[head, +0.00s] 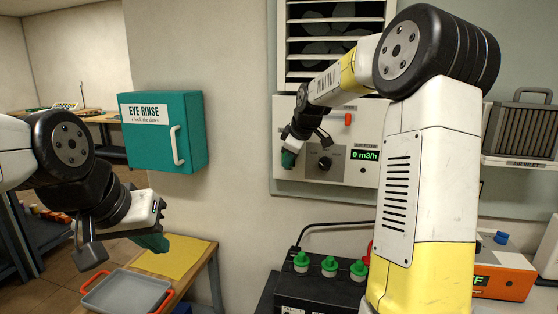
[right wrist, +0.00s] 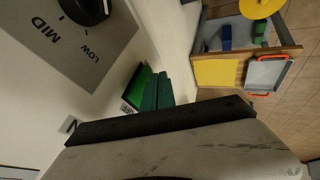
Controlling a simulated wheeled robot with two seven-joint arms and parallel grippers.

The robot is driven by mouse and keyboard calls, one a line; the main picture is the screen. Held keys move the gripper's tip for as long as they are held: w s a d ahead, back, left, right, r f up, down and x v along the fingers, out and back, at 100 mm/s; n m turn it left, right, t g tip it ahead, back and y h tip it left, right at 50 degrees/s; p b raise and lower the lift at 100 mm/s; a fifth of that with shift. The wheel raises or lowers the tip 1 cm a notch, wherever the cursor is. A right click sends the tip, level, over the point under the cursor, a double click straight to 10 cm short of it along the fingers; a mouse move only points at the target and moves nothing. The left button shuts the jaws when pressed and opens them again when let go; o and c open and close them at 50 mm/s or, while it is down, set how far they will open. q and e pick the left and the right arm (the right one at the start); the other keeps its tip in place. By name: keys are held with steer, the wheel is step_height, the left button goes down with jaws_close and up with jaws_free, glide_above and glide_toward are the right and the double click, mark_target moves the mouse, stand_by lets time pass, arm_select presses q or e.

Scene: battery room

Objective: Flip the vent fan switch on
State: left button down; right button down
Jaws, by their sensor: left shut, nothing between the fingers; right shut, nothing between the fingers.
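The vent fan panel (head: 308,178) is on the wall below a louvred vent. I cannot tell the switch's position. My right gripper (head: 289,159) is shut and empty, in front of the panel's left side, left of the knob. My left gripper (head: 153,242) is shut and empty at lower left.
A teal eye rinse box (head: 190,130) hangs left of the panel. Below it stands a table with a yellow mat (head: 172,257) and a grey tray (head: 126,292). A black battery (head: 320,290) with green caps sits below the panel. My right arm covers the panel's right side.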

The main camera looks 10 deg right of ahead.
steer(key=shift+w+d, duration=0.1)
steer(key=shift+w, duration=0.1)
steer(key=shift+w+d+f, duration=0.1)
steer(key=shift+w+f, duration=0.05)
steer(key=shift+w, duration=0.1)
stand_by(0.4)
